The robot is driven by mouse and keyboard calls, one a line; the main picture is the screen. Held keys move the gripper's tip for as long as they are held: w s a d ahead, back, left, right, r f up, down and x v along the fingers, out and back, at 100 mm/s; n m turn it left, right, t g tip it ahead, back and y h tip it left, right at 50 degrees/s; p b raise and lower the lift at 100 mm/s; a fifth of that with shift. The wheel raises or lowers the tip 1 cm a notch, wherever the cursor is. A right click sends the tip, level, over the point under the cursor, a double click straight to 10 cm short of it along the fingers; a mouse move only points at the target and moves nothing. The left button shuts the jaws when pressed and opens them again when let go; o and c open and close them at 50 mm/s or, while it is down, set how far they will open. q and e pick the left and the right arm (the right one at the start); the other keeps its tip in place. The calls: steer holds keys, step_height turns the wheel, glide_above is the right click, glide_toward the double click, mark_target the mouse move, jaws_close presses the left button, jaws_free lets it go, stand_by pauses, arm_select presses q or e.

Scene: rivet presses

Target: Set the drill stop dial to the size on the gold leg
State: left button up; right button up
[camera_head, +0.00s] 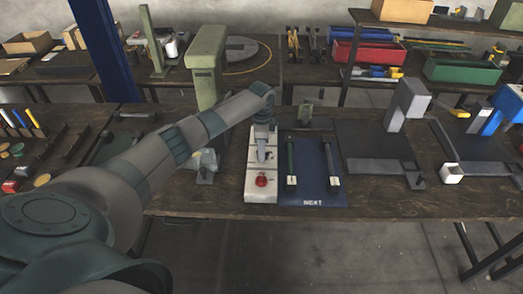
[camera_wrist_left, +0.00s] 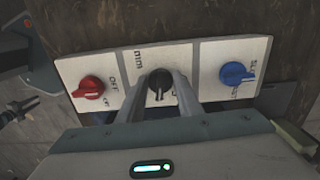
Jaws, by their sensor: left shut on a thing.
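A white control panel (camera_head: 260,195) lies on the bench in the head view, under my left gripper (camera_head: 264,150). In the left wrist view the panel (camera_wrist_left: 118,64) carries a red knob (camera_wrist_left: 90,88), a black dial (camera_wrist_left: 160,86) and a blue knob (camera_wrist_left: 234,73). My left gripper (camera_wrist_left: 163,78) is shut on the black dial, one finger on each side. The dial's scale is mostly hidden by the fingers. Two leg-like parts, left one (camera_head: 290,160) and right one (camera_head: 331,160), lie on a blue mat with pale tags; their sizes and any gold colour cannot be read. My right gripper is out of view.
The blue mat (camera_head: 312,195), lettered at its front, lies right of the panel. Grey press-like fixtures (camera_head: 405,105) stand further right. A green machine (camera_head: 206,65) stands behind my left arm. A rack of coloured tools (camera_head: 22,122) is at the far left.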

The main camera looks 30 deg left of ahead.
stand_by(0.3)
arm_select(q)
steer(key=o, duration=1)
steer(key=shift+o, duration=0.2)
steer(key=shift+r+b, duration=0.3)
steer(key=shift+r, duration=0.2)
steer(key=r, duration=0.1)
steer(key=r+b, duration=0.1)
steer(key=r, duration=0.1)
steer(key=shift+d+r+b, duration=0.1)
steer(key=shift+d+b, duration=0.15)
steer(key=shift+b, duration=0.05)
steer(key=d+r+b, duration=0.3)
steer(key=d+r, duration=0.4)
steer(key=d, duration=0.4)
steer(key=shift+f, duration=0.15)
